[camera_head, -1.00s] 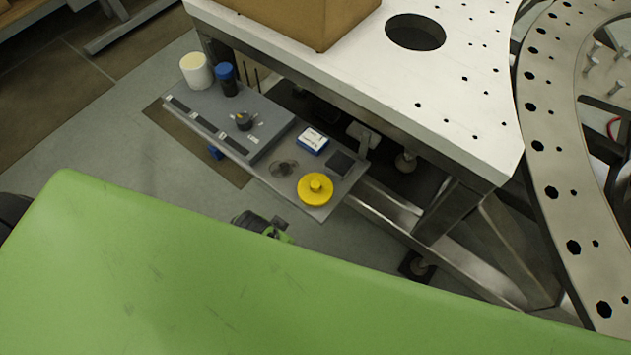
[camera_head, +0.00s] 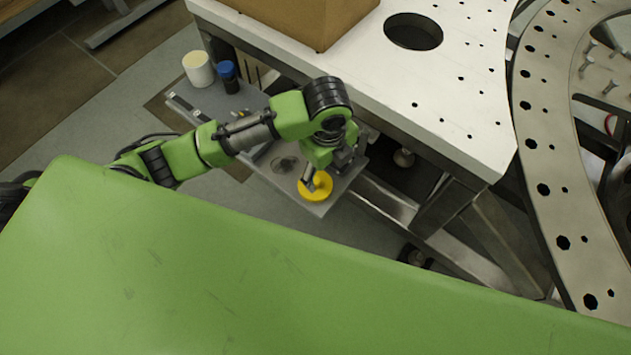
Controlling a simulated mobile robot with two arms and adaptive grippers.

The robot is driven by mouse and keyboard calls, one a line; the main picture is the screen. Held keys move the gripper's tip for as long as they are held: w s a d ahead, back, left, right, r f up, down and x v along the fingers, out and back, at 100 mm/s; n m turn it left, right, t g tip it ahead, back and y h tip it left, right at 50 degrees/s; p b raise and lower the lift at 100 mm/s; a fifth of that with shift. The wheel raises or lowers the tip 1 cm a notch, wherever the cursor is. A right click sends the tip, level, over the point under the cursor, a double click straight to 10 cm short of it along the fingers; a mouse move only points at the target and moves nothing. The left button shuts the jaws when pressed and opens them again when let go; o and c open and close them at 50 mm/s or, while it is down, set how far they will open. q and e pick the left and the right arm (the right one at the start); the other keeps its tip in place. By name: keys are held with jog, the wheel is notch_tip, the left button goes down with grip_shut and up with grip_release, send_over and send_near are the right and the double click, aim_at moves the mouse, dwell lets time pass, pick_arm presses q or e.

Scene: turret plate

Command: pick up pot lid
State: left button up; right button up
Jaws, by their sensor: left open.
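The pot lid (camera_head: 318,192) is a round yellow disc with a raised knob in the middle. It lies near the front right corner of the grey shelf (camera_head: 320,209) below the white plate. My left gripper (camera_head: 310,185) is open and points down at the lid's knob, covering part of the lid. I cannot tell whether its fingers touch the knob. My right gripper does not show.
A white container (camera_head: 198,70) and a dark jar with a blue lid (camera_head: 228,75) stand at the shelf's far left. The white plate (camera_head: 455,95) with a cardboard box (camera_head: 300,15) overhangs the shelf. A metal frame beam (camera_head: 385,208) runs just right of it.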

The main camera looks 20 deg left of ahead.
pick_arm(q)
jog(key=w+a+r+m+y, duration=0.1)
jog(key=a+r+m, duration=0.1)
jog(key=a, duration=0.1)
send_over(315, 180)
jog(key=f, duration=0.8)
jog(key=shift+d+f+p, duration=0.2)
jog(key=shift+f+p, duration=0.05)
jog(key=shift+p, duration=0.15)
notch_tip(315, 180, down, 5)
jog(key=shift+s+a+r+p, duration=0.1)
jog(key=shift+r+p, duration=0.05)
jog(key=shift+p, duration=0.5)
jog(key=shift+f, duration=0.4)
jog(key=shift+c, duration=0.5)
jog(key=c, duration=0.7)
